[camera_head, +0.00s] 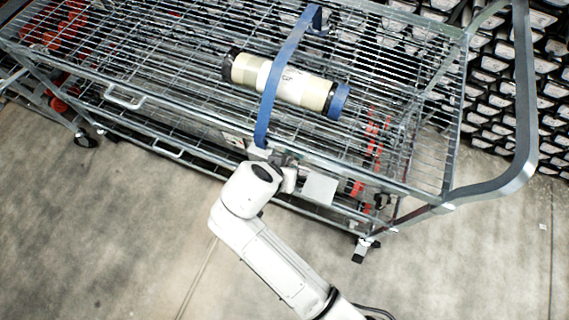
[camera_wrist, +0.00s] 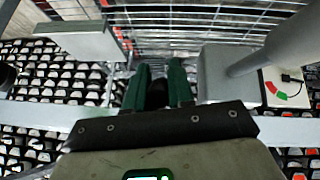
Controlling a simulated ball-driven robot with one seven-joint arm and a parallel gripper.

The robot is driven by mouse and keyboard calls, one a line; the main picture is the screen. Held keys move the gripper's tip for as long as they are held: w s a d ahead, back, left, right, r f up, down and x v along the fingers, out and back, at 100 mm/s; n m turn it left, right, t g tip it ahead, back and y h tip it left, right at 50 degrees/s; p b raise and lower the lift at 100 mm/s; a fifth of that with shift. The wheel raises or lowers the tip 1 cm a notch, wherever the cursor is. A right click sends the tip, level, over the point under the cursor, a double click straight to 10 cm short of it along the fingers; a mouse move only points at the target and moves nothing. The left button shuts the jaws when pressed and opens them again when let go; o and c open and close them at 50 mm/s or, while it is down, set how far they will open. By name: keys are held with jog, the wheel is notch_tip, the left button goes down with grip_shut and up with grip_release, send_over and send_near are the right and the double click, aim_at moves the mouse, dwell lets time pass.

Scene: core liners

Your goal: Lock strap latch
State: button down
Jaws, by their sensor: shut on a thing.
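A blue strap (camera_head: 284,70) runs across a pale cylindrical core liner (camera_head: 304,89) with a black end and a blue end, lying on the wire top of a metal cart. The strap's near end drops over the cart's near rail, close to my gripper (camera_head: 285,162). In the wrist view my gripper (camera_wrist: 160,88) shows two green fingers, close together on a small dark piece (camera_wrist: 157,96), which seems to be the strap latch's handle. Most of the latch is hidden by the fingers and the wrist, so its position cannot be read.
The metal cart (camera_head: 190,150) has wire shelves and a thick curved handle (camera_head: 490,187) at the right. A grey plate (camera_head: 319,189) is right of my gripper. A white plate with red and green marks (camera_wrist: 287,88) is right in the wrist view. Concrete floor (camera_head: 110,230) is clear in front.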

jog(key=shift+s+g+p, duration=0.1)
jog(key=shift+g+p, duration=0.35)
jog(key=shift+g, duration=0.05)
jog(key=c, duration=1)
grip_release()
jog(key=shift+o, duration=0.2)
jog(key=shift+r, duration=0.15)
jog(key=v, duration=1)
jog(key=shift+s+r, duration=0.15)
jog(key=shift+r, duration=0.15)
